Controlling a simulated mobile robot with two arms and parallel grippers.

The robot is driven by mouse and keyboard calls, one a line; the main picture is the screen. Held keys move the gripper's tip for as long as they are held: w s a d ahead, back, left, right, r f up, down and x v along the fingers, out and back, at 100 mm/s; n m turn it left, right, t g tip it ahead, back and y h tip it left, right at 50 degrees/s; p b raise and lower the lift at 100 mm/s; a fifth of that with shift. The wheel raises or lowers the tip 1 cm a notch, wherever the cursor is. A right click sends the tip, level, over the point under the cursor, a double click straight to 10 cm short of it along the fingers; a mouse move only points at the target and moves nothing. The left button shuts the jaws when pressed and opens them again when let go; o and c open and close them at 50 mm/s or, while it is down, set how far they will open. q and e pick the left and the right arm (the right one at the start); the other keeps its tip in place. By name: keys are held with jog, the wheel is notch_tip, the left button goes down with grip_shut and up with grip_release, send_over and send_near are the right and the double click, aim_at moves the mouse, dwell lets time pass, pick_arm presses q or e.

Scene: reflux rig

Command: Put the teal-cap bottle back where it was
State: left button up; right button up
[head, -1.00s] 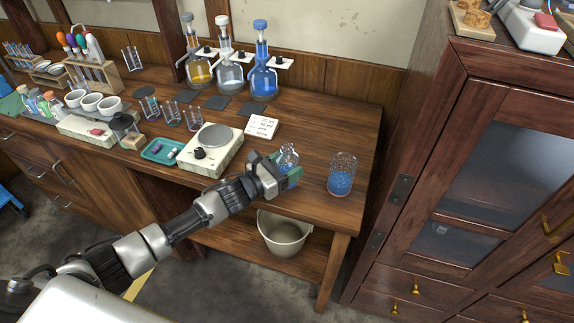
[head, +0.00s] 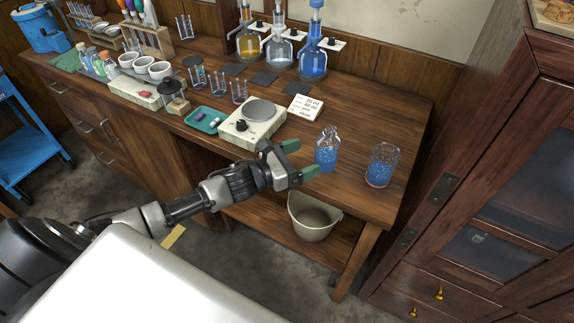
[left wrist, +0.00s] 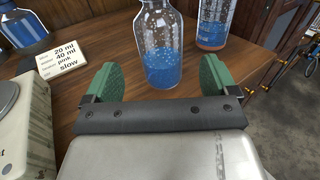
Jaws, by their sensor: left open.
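A clear glass bottle (head: 326,152) with blue contents stands upright near the table's front edge; no teal cap shows on it. It also shows in the left wrist view (left wrist: 162,65), ahead and between the line of the fingers. My left gripper (head: 300,159) is open and empty, just left of this bottle, its green fingers pointing at it. Several small capped bottles (head: 100,65) stand in a row at the far left of the table; their cap colours are too small to tell surely. My right gripper is not in view.
A clear jar with blue contents (head: 380,170) stands right of the bottle. A hotplate (head: 252,122), a note card (head: 305,107) and a teal tray (head: 205,118) lie to the left. Flasks (head: 313,60) stand behind. A bucket (head: 312,222) sits below. Bare wood surrounds the bottle.

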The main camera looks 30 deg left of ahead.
pick_arm(q)
jog(key=v, duration=0.4)
jog(key=shift+s+a+b, duration=0.15)
jog(key=shift+s+b, duration=0.2)
